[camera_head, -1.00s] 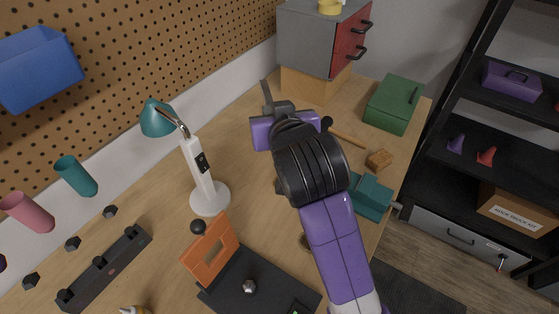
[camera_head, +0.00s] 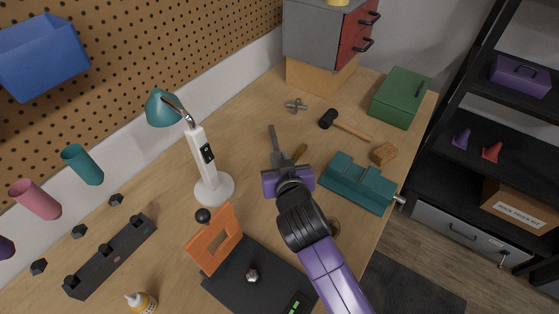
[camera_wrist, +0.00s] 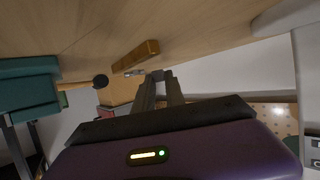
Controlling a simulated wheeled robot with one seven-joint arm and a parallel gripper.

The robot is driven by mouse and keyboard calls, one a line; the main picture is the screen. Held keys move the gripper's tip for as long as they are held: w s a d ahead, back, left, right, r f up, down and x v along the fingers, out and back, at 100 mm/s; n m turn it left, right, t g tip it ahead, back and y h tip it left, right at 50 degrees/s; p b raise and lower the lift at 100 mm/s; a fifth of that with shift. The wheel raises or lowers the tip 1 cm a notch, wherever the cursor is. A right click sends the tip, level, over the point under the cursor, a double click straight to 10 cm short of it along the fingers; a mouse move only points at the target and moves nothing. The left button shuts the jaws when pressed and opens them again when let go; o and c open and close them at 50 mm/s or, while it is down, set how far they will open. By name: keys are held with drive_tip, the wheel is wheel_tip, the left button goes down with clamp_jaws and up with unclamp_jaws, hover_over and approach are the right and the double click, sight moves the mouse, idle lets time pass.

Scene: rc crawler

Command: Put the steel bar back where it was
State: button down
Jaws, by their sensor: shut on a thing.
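The steel bar (camera_head: 272,136) is a thin grey strip. In the head view it sticks out past the fingertips of my gripper (camera_head: 277,160), pointing to the back of the bench. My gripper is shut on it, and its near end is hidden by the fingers. In the wrist view the two fingers of my gripper (camera_wrist: 160,82) are close together, and the bar is hard to tell apart from them. My gripper is over the middle of the wooden bench (camera_head: 240,130), between the lamp and the teal vise. I cannot tell its exact height.
A white lamp (camera_head: 207,165) stands to the left. A teal vise (camera_head: 358,184), a mallet (camera_head: 345,124), a sponge-like block (camera_head: 383,153) and a green box (camera_head: 401,98) are to the right. An orange frame (camera_head: 214,240) stands nearer.

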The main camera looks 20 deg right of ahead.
drive_tip(key=shift+f, duration=0.45)
drive_tip(key=shift+f, duration=0.1)
drive_tip(key=shift+f+b, duration=0.35)
drive_tip(key=shift+b, duration=0.05)
drive_tip(key=c, duration=1.4)
unclamp_jaws()
drive_tip(key=shift+r, duration=0.1)
drive_tip(key=shift+r, duration=0.15)
drive_tip(key=v, duration=1.2)
drive_tip(key=shift+r, duration=0.1)
